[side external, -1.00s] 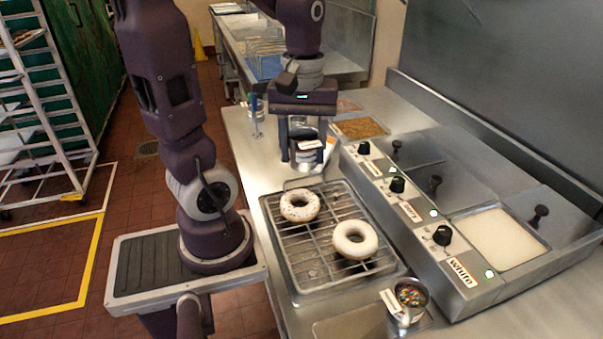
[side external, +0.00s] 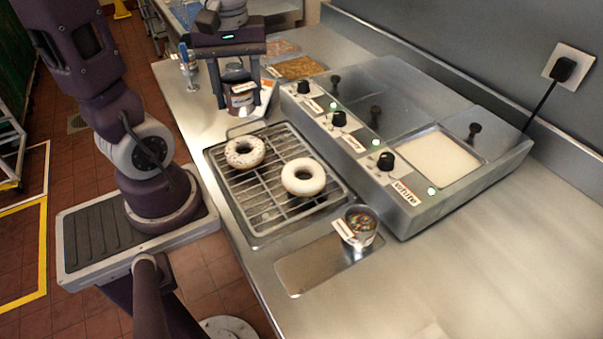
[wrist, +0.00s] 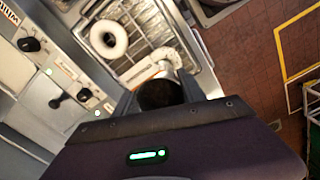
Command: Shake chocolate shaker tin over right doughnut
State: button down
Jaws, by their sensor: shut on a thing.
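My gripper (side external: 238,100) is shut on the shaker tin (side external: 240,97), a dark tin with a pale label. It holds the tin roughly upright just beyond the rack's far end. In the wrist view the dark tin (wrist: 160,95) sits between the fingers. The right doughnut (side external: 303,177) is white and looks plain. It lies on the wire rack and shows whole in the wrist view (wrist: 108,40). The left doughnut (side external: 245,152) is white with dark flecks. In the wrist view it is partly hidden behind the tin. I cannot tell whether the tin touches the counter.
The wire rack tray (side external: 262,224) lies on the steel counter (side external: 470,260). A cup of colourful sprinkles (side external: 360,224) stands near a flat metal plate (side external: 305,272). A glaze unit with knobs (side external: 410,205) runs along the right. A blue-topped object (side external: 186,62) stands left of my gripper.

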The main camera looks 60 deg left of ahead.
jog(key=shift+w, duration=0.1)
jog(key=shift+w+d+f+m, duration=0.8)
jog(key=shift+w+d+m, duration=0.3)
jog(key=shift+d, duration=1.05)
jog(key=shift+w+d+f+m, duration=0.9)
jog(key=shift+w+d, duration=0.3)
jog(key=shift+d, duration=0.9)
jog(key=shift+w+d+f+m, duration=0.7)
jog(key=shift+w+d+m, duration=0.45)
jog(key=shift+d, duration=1)
jog(key=shift+n, duration=0.25)
jog(key=a, duration=0.4)
jog(key=shift+a, duration=0.25)
jog(key=shift+d, duration=2.25)
